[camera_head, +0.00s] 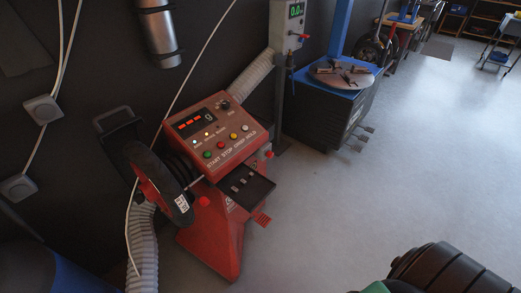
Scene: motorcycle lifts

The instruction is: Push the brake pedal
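A red wheel balancer (213,235) stands left of centre against the dark wall. A small red pedal (262,219) sticks out low on its right side, near the floor. I take it to be the brake pedal. A wheel with a black tyre (160,180) is mounted on the balancer's left side. The control panel (213,134) on top has a lit red display and several coloured buttons. Neither of my grippers is in view, and nothing is seen touching the pedal.
A tyre changer (330,111) with a round turntable stands behind to the right. A dark ribbed object (440,272) with a green part fills the bottom right. A blue object (45,270) is at the bottom left. The grey floor (330,205) right of the pedal is clear.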

